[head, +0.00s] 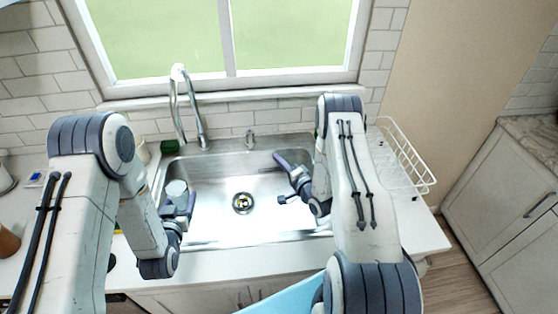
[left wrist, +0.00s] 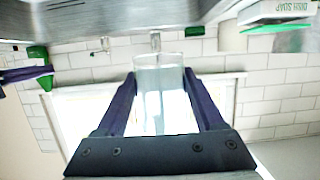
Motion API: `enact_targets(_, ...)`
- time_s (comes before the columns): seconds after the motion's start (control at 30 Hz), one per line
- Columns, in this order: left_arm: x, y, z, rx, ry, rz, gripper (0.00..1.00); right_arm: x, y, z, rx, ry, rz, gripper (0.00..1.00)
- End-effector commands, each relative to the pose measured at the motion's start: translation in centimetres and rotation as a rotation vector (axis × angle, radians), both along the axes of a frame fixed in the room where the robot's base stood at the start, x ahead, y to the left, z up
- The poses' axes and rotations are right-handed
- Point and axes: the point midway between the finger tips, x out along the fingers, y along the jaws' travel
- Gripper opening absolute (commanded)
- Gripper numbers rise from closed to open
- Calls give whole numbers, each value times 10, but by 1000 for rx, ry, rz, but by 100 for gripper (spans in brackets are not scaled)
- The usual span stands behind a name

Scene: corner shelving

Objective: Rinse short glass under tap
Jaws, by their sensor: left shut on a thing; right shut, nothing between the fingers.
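The short glass (head: 177,187), clear and pale, is in my left gripper (head: 178,205) over the left part of the sink (head: 215,222). In the left wrist view the glass (left wrist: 158,85) stands between the two purple fingers. The tap (head: 201,130) is a tall chrome arch behind the sink, and its spout end is behind the glass in the head view. No water stream shows. My right gripper (head: 279,157) is shut and empty over the right part of the sink.
A round drain (head: 242,203) sits mid-sink. A green item (head: 169,146) lies at the back left rim. A small chrome fitting (head: 250,139) stands behind the sink. A white wire rack (head: 408,158) is at right. A dish soap pack (left wrist: 278,12) shows in the left wrist view.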

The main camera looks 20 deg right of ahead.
Motion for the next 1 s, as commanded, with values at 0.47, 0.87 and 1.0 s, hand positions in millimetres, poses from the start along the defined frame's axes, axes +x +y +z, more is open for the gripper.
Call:
enact_targets(0.47,-21,12,22,-1,-3,1,0,0,0,10,0,0,0,0)
enact_targets(0.87,-23,12,22,-1,-3,1,0,0,0,10,0,0,0,0)
enact_targets(1.0,-23,12,22,-1,-3,1,0,0,0,10,0,0,0,0)
